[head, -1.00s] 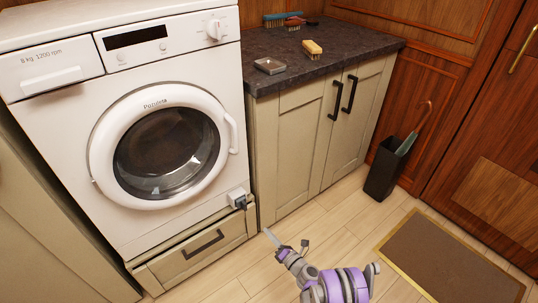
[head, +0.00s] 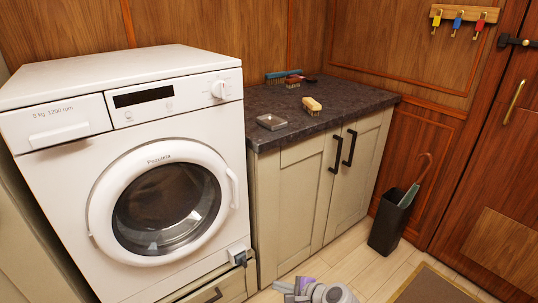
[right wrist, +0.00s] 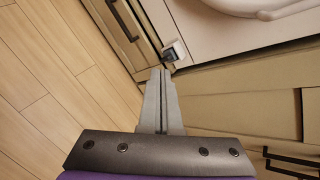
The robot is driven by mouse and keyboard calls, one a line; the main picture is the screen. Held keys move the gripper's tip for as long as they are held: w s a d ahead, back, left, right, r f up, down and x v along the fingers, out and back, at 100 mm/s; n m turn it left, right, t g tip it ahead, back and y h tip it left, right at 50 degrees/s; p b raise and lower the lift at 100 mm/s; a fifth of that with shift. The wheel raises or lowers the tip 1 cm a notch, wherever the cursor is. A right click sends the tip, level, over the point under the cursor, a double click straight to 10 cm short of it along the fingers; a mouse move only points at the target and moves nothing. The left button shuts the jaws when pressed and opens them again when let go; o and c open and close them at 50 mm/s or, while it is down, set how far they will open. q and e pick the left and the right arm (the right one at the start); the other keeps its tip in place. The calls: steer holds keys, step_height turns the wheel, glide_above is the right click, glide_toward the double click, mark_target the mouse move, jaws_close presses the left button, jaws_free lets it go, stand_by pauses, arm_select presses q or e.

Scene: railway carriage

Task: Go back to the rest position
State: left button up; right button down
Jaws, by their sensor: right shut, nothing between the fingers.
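My right gripper (right wrist: 158,78) shows in the right wrist view with its two grey fingers together and nothing between them. It points toward the lower corner of the washing machine, apart from it as far as I can tell. In the head view my right gripper (head: 283,287) is low at the bottom edge, in front of the counter cabinet, and only partly in frame. My left gripper is not in any view.
A white washing machine (head: 75,185) with its door shut stands at left. Beside it is a cabinet (head: 290,200) with a dark countertop (head: 345,112) holding brushes and a small dish (head: 271,121). A black umbrella stand (head: 388,225) and brown mat (head: 430,287) are at right.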

steer(key=s+d+r+n+g+h, duration=0.1)
steer(key=s+d+n+h, duration=0.3)
steer(key=s, duration=0.5)
steer(key=s+d+r+n+g+h, duration=0.1)
steer(key=s+d+n, duration=0.5)
steer(key=s, duration=0.4)
steer(key=s+d+n+g+h, duration=0.1)
steer(key=s+d+n+h, duration=0.25)
steer(key=s+n, duration=0.4)
arm_select(q)
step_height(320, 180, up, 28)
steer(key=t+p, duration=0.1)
steer(key=p, duration=2.4)
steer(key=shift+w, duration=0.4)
arm_select(e)
step_height(320, 180, up, 28)
steer(key=s+d, duration=0.1)
steer(key=shift+r+m+t, duration=0.2)
steer(key=shift+m+t, duration=0.15)
steer(key=shift+t, duration=0.05)
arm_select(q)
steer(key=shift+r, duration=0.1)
arm_select(e)
steer(key=shift+s+y, duration=0.1)
steer(key=shift+y, duration=0.15)
